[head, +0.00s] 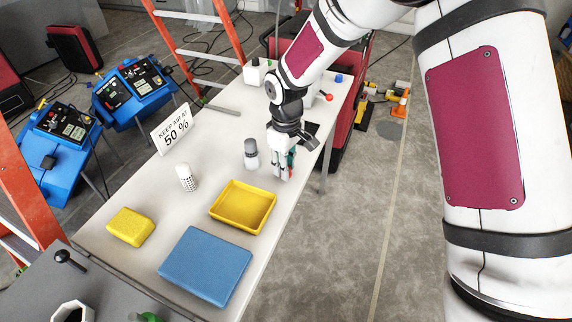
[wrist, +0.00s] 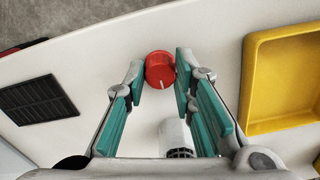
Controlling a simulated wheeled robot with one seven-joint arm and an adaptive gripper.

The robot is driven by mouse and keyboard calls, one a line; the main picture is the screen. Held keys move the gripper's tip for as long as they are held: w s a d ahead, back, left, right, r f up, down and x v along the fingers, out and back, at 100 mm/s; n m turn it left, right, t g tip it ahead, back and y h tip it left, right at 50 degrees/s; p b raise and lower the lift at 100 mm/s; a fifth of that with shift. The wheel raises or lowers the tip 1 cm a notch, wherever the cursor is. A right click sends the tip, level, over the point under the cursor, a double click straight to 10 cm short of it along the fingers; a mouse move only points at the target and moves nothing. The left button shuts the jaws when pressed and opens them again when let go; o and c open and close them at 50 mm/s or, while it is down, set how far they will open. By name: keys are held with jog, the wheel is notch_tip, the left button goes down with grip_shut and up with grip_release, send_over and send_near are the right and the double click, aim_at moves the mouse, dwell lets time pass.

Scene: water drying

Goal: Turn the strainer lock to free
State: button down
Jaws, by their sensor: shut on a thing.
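A round red knob (wrist: 160,70) with a white pointer line shows between the fingertips in the wrist view. My gripper (wrist: 160,72) is shut on the knob, with one teal-padded finger at each side. In the head view my gripper (head: 284,166) is low over the table's right side, and its fingers mostly hide the knob. A white cylinder with dark slots (wrist: 176,138) shows below the knob in the wrist view. I cannot tell whether it is joined to the knob.
A black grille (wrist: 38,98) lies beyond my gripper. A "50 %" sign (head: 174,130) stands at the left edge.

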jog(key=c, duration=1.3)
grip_release()
jog(key=shift+c, duration=0.2)
notch_tip(320, 180, up, 12)
